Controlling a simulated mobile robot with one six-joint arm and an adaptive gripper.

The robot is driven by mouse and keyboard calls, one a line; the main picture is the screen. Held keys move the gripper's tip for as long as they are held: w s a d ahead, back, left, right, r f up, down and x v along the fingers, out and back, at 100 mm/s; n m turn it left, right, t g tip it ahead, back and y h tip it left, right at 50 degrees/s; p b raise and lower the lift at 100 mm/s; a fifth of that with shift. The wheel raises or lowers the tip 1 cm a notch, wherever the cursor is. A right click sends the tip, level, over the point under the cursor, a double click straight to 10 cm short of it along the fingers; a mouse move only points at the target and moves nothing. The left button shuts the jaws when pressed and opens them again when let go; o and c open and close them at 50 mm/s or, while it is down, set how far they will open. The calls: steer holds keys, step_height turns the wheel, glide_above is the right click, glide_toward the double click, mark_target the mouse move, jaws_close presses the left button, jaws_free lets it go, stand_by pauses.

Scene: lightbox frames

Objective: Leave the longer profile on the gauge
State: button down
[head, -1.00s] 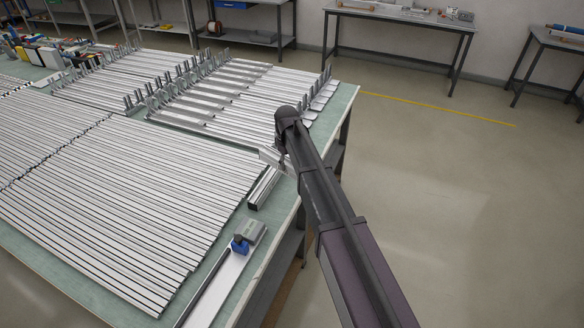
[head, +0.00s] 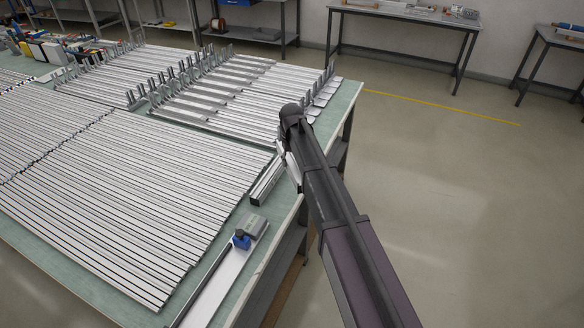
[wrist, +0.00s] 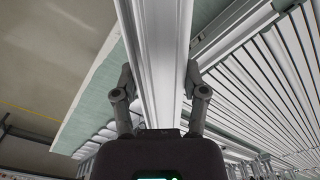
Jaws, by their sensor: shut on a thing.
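My gripper (wrist: 160,85) is shut on a silvery aluminium profile (wrist: 158,40), which runs lengthwise between its two fingers in the wrist view. The gauge (head: 213,287), a long flat metal bar with a blue clamp and a grey block (head: 252,225), lies along the near right edge. The held profile is apart from the gauge.
The green table (head: 345,98) carries many long profiles (head: 130,205) in rows on the left. Shorter profiles with upright brackets (head: 235,95) lie at the back. Open floor (head: 450,190) is to the right; other benches (head: 405,15) stand by the wall.

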steer(key=m, duration=0.1)
steer(key=f+m+b, duration=0.1)
steer(key=m, duration=0.3)
steer(key=shift+f, duration=0.3)
steer(key=shift+f+m+b, duration=0.2)
steer(key=shift+m+b, duration=0.05)
steer(key=shift+m, duration=0.65)
steer(key=shift+f+m+b, duration=0.15)
steer(key=shift+m+b, duration=0.1)
steer(key=shift+m, duration=0.65)
steer(key=shift+f, duration=0.2)
steer(key=shift+f+b, duration=4.1)
steer(key=shift+b, duration=0.15)
steer(key=shift+c, duration=0.2)
jaws_free()
